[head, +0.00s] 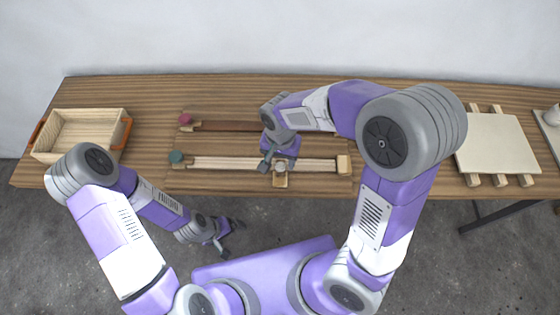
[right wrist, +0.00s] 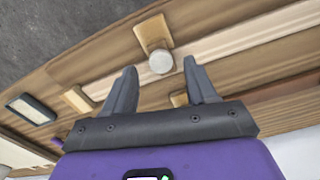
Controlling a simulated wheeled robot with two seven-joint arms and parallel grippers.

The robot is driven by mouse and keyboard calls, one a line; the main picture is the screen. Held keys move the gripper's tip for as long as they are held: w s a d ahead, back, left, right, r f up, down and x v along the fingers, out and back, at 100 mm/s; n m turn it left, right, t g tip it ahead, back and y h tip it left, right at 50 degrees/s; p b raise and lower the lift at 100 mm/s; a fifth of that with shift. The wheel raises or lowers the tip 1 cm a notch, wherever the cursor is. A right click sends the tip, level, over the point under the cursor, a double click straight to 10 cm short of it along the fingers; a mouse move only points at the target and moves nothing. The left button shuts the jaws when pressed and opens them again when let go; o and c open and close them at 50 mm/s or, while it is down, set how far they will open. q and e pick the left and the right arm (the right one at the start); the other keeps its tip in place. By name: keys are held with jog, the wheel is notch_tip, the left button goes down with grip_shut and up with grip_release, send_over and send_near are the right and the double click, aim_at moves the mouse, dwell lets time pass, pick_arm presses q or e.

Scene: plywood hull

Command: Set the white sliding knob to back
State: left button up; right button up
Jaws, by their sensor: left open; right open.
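The white sliding knob (head: 280,167) sits near the middle of the front pale wooden track (head: 225,163), above a small wooden block (head: 281,181) at the track's front side. My right gripper (head: 278,164) is open over the track, with a finger to either side of the knob. In the right wrist view the white knob (right wrist: 161,62) shows as a round top just beyond and between the open fingertips (right wrist: 162,78), apart from both, with the wooden block (right wrist: 153,33) beside it. My left gripper (head: 232,239) is open and empty, low in front of the table edge.
A teal knob (head: 176,157) is at the front track's left, and a red knob (head: 186,119) at the left of the dark rear track (head: 228,126). A wooden box (head: 122,119) stands far left. A pale panel (head: 495,143) lies on slats at the right.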

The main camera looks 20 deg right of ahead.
aim_at(280, 166)
jog(key=shift+f, duration=1.1)
jog(key=shift+w, duration=0.1)
jog(key=shift+c, duration=0.2)
grip_shut()
